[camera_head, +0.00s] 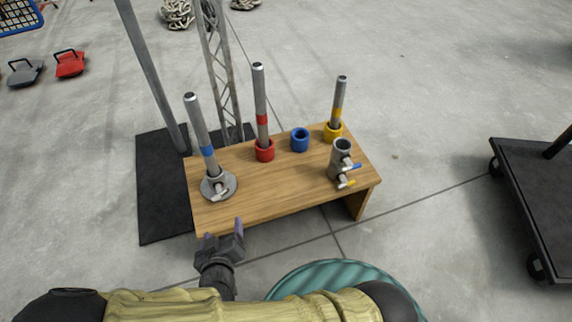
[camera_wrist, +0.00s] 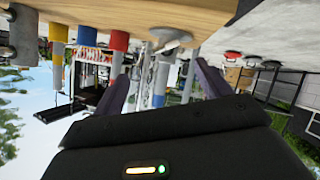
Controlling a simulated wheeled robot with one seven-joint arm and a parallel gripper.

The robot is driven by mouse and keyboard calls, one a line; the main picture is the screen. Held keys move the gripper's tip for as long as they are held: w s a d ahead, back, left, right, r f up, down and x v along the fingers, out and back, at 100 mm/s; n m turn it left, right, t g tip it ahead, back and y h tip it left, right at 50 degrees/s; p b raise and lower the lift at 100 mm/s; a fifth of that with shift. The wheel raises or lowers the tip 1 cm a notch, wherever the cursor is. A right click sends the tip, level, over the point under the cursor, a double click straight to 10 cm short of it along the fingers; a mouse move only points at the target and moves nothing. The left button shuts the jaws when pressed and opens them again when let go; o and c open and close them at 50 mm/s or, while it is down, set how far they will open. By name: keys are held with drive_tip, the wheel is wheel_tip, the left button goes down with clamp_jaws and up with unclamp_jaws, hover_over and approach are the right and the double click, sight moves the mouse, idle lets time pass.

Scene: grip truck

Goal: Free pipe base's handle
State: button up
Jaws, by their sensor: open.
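The pipe base (camera_head: 226,189) is a round metal flange with a small T-shaped handle (camera_head: 221,192) on its near side. It sits at the left end of the wooden bench (camera_head: 270,196). A grey pipe with a blue band (camera_head: 207,151) stands in it, leaning slightly. My gripper (camera_head: 224,232) is open and empty, just in front of the bench's near edge, close to the pipe base but apart from it. In the upside-down wrist view the pipe base (camera_wrist: 171,37) shows ahead, between my open fingers (camera_wrist: 163,88). The handle's exact setting is unclear.
On the bench stand a red-banded pipe in a red collar (camera_head: 264,152), an empty blue collar (camera_head: 300,140), a yellow-banded pipe (camera_head: 337,105) and a metal cylinder with blue and yellow handles (camera_head: 341,160). A pole and truss stand behind. A black cart (camera_head: 535,195) is at right.

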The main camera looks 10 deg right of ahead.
drive_tip(key=w+d+r+m+g+p, duration=0.2)
drive_tip(key=w+d+r+g+p, duration=0.1)
drive_tip(key=d+r, duration=0.5)
drive_tip(key=w+d+r+m+g+p, duration=0.2)
drive_tip(key=d+r+g, duration=0.4)
drive_tip(key=d+r, duration=0.3)
drive_tip(key=shift+w+m+y+p, duration=0.4)
drive_tip(key=shift+w+p, duration=0.05)
drive_tip(key=shift+p, duration=0.8)
drive_tip(key=shift+d, duration=0.1)
drive_tip(key=c, duration=0.5)
drive_tip(key=shift+g+h, duration=0.5)
drive_tip(key=shift+g, duration=0.1)
drive_tip(key=s+d+r+p, duration=0.1)
drive_tip(key=d+r, duration=0.1)
drive_tip(key=d, duration=0.1)
drive_tip(key=s+d+r, duration=0.1)
drive_tip(key=d+r, duration=0.2)
drive_tip(key=s+d+r+p, duration=0.1)
drive_tip(key=d+r, duration=0.2)
drive_tip(key=d, duration=0.1)
drive_tip(key=shift+s+d+r+p, duration=0.1)
drive_tip(key=shift+s+r+p, duration=0.1)
drive_tip(key=shift+p, duration=0.15)
drive_tip(key=shift+c, duration=1.1)
drive_tip(key=shift+f, duration=0.1)
